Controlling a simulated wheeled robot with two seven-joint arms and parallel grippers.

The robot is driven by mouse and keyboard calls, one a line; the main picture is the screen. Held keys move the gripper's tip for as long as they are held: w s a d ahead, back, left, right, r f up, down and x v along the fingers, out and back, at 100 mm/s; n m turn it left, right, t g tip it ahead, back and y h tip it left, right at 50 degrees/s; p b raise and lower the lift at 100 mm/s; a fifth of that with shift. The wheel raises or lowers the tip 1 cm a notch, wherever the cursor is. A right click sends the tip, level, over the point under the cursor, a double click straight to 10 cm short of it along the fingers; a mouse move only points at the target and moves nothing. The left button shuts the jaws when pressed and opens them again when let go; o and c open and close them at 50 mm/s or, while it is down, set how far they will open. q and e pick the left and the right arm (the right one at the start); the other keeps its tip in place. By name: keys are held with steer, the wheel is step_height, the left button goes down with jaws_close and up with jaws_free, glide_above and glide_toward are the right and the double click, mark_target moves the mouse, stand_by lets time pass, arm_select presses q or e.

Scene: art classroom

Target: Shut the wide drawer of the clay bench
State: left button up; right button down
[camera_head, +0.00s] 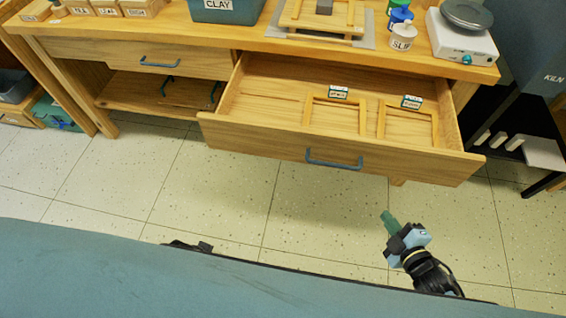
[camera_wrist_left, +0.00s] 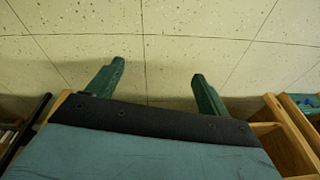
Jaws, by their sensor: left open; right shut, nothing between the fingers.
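The clay bench (camera_head: 262,42) is a light wooden bench across the top of the head view. Its wide drawer (camera_head: 270,144) is pulled well out, with a blue bar handle (camera_head: 334,160) on its front. Two wooden frames with small labels lie inside it. My right gripper (camera_head: 388,217) is shut and empty, in front of the drawer's right part and apart from it. My left gripper (camera_wrist_left: 154,80) is open and empty in the left wrist view, with its two green fingers apart above the floor. In the head view the left gripper's fingers are not visible.
A narrower drawer (camera_head: 140,58) to the left looks closed. A box marked CLAY (camera_head: 226,10), lidded jars and a white scale (camera_head: 462,44) stand on the bench. A black stand with the kiln (camera_head: 545,70) is at the right. The tiled floor (camera_head: 225,190) before the drawer is clear.

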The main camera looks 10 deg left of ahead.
mark_target(333, 146)
steer(key=a+r+n+y+b, duration=0.5)
steer(key=a+r+n+y, duration=0.2)
steer(key=a+r+n, duration=0.15)
steer(key=shift+n, duration=0.35)
steer(key=b+x, duration=0.1)
steer(key=x, duration=0.2)
steer(key=w+d+b+x, duration=0.1)
steer(key=x, duration=0.7)
steer(key=shift+w+d+r+b, duration=0.2)
steer(key=shift+w+r+b, duration=0.2)
steer(key=shift+w, duration=0.15)
arm_select(q)
step_height(333, 146, up, 12)
steer(key=w+d+t, duration=0.1)
steer(key=d, duration=0.1)
steer(key=shift+w+r, duration=0.15)
steer(key=shift+w, duration=0.25)
arm_select(e)
steer(key=shift+w, duration=0.55)
arm_select(q)
steer(key=shift+d, duration=0.1)
arm_select(e)
steer(key=shift+w, duration=0.15)
